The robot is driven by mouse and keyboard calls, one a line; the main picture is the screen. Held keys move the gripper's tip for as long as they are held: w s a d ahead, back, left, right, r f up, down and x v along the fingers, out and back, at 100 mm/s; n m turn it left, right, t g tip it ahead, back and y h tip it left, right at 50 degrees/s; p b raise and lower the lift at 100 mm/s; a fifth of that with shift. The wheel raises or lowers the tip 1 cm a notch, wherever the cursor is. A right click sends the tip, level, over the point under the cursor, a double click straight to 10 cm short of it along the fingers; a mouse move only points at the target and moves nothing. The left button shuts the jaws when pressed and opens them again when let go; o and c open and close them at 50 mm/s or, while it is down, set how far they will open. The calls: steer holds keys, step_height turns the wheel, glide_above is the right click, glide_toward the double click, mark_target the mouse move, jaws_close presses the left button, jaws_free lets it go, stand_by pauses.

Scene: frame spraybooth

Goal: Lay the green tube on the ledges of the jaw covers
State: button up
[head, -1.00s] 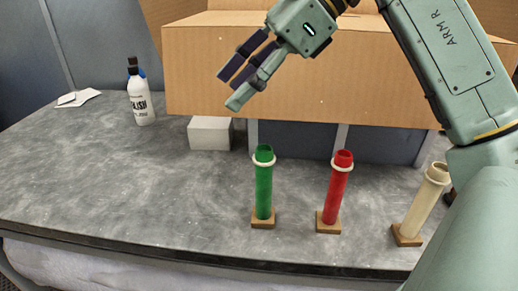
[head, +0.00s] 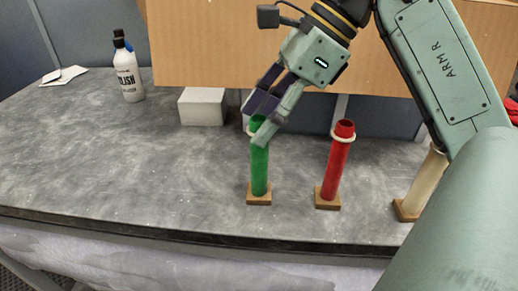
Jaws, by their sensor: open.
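The green tube (head: 259,172) stands upright on a small wooden base (head: 259,198), with a pale ring (head: 249,132) near its top. My gripper (head: 258,120) is open at the top of this tube. One pale green finger passes in front of the tube's upper part, and the dark purple parts of the gripper are behind and above its rim. I cannot tell whether the fingers touch the tube.
A red tube (head: 337,168) and a cream tube (head: 421,186) stand to the right on wooden bases; my arm partly hides the cream one. A white block (head: 202,107), a polish bottle (head: 127,78) and a large cardboard box (head: 210,45) are behind. The grey tabletop (head: 130,160) is clear at left.

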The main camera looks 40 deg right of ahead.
steer(key=shift+w+a+f, duration=0.2)
steer(key=shift+a+f, duration=0.1)
steer(key=shift+f, duration=0.25)
steer(key=shift+c, duration=0.4)
jaws_close()
